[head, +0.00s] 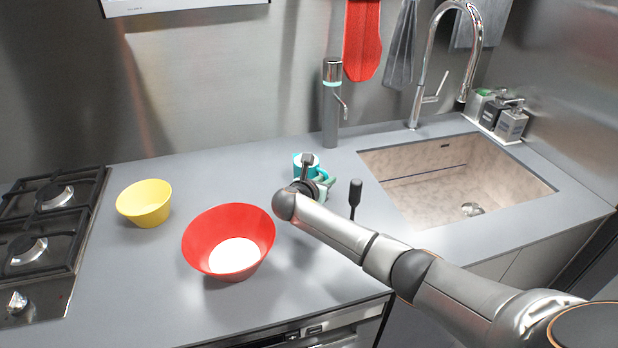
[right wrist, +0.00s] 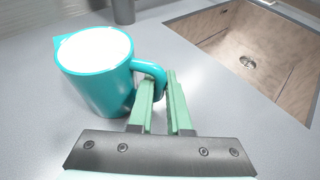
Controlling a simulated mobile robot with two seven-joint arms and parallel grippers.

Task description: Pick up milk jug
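The milk jug (right wrist: 98,75) is teal with white milk at its top. It stands upright on the grey counter, with its handle on the right. In the head view the jug (head: 306,167) is partly hidden by my right gripper (head: 310,182). In the right wrist view the pale green fingers of this gripper (right wrist: 160,80) are close together, one on each side of the handle (right wrist: 158,84), and look shut on it. My left gripper is not in view.
A red bowl (head: 205,238) with white contents and a yellow bowl (head: 145,204) stand to the left. A black-handled item (head: 355,192) is just right of the gripper. The sink (head: 455,175) is at the right, the stove (head: 40,235) at far left. A grey dispenser (head: 331,110) stands behind.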

